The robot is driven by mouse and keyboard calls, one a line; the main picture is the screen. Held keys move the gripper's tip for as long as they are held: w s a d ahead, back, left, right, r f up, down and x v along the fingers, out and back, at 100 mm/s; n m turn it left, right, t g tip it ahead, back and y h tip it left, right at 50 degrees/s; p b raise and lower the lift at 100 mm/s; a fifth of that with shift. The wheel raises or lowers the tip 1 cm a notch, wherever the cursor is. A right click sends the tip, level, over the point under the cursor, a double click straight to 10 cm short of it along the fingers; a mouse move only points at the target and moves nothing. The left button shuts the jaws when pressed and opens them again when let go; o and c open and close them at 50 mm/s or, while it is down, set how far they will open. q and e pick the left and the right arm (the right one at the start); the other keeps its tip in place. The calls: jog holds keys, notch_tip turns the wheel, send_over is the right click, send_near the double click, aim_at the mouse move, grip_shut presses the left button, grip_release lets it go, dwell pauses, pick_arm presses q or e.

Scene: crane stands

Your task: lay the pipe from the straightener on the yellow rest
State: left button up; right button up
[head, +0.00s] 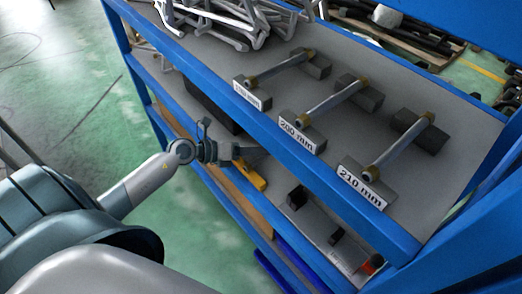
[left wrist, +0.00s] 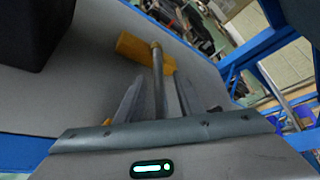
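The yellow rest (head: 252,177) is on the shelf below the top one in the head view, and it shows in the left wrist view (left wrist: 133,46). A thin grey pipe (left wrist: 157,70) lies with its far end over this rest. My left gripper (left wrist: 155,85) has its fingers on either side of the pipe, with gaps visible, so it looks open. In the head view my left gripper (head: 240,152) reaches in over that shelf and hides most of the pipe. A dark block, possibly the straightener (left wrist: 35,30), stands at the left. My right gripper is out of view.
The top shelf (head: 225,60) overhangs this shelf, with a blue front rail (head: 300,150). On it are dark blocks with short pipes and labels, including 200 mm (head: 297,132) and 210 mm (head: 362,184), and bent grey bars (head: 235,20). Small black blocks (head: 297,197) lie right of the rest.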

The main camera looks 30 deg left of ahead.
pick_arm(q)
jog(key=shift+s, duration=0.1)
jog(key=shift+s+a, duration=0.3)
jog(key=shift+a, duration=0.05)
jog(key=b+v, duration=0.5)
jog(key=v, duration=1.1)
jog(key=shift+s+b, duration=0.15)
jog(key=shift+b, duration=0.25)
jog(key=shift+a, duration=0.15)
